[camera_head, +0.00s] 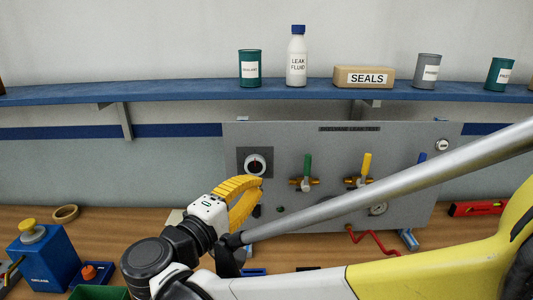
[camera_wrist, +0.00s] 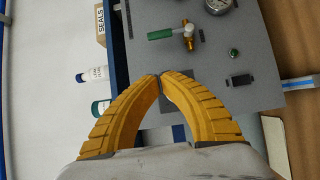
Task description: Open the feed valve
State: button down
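A grey panel (camera_head: 345,140) holds several valves, and I cannot read which one is the feed valve. A green-handled valve (camera_head: 307,170) has a brass body and its handle points up. It also shows in the wrist view (camera_wrist: 170,34), where the handle points left. A yellow-handled valve (camera_head: 365,168) is to its right, handle also up. A blue handle (camera_head: 422,158) is partly hidden by my arm. My gripper (camera_head: 260,183) is in front of the panel, just below a round knob (camera_head: 255,164). In the wrist view its yellow fingers (camera_wrist: 160,75) meet at the tips, with nothing seen between them.
A blue shelf (camera_head: 190,92) above the panel carries cans, a bottle (camera_head: 297,57) and a SEALS box (camera_head: 364,77). A blue box (camera_head: 45,255) and tape roll (camera_head: 66,212) are on the bench at left.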

aim_at(307, 171)
jog(key=shift+d, duration=0.1)
jog(key=b+x, duration=0.1)
jog(key=x, duration=0.3)
jog(key=s+d+b+x, duration=0.1)
jog(key=x, duration=0.3)
jog(key=d+b+x, duration=0.1)
jog(key=b+x, duration=0.1)
jog(key=x, duration=0.2)
jog(key=shift+d, duration=0.3)
jog(key=shift+r, duration=0.1)
jog(key=shift+d+m+p, duration=0.25)
jog(key=shift+m+p, duration=0.05)
jog(key=shift+p, duration=0.25)
